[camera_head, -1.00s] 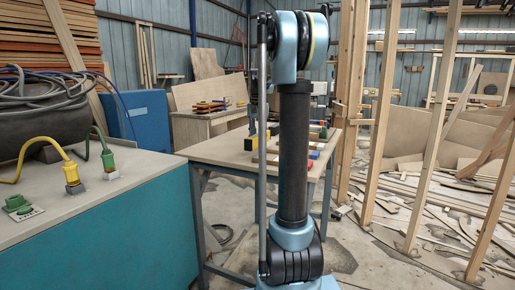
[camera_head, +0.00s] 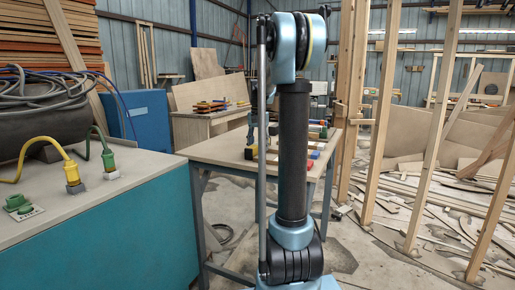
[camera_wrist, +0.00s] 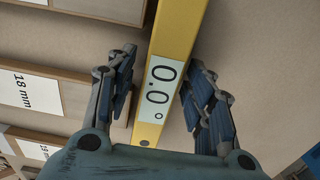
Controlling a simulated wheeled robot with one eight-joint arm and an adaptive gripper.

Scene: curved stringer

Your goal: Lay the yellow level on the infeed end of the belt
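The yellow level (camera_wrist: 178,40) runs from the top to the lower middle of the wrist view, with a white label reading 0.0°. My gripper (camera_wrist: 160,95) is open, with one finger on each side of the level. A gap shows at the left finger; the right finger is very near the level's edge, and I cannot tell if it touches. In the head view my arm hides most of the gripper and the level over the worktable (camera_head: 222,151). I cannot make out a belt in either view.
Boards with white labels, one reading 18 mm (camera_wrist: 28,92), lie left of the level. Small coloured blocks, including a blue one (camera_head: 314,155), sit on the worktable. A teal cabinet (camera_head: 110,235) stands at the left. Wooden posts (camera_head: 380,140) rise at the right.

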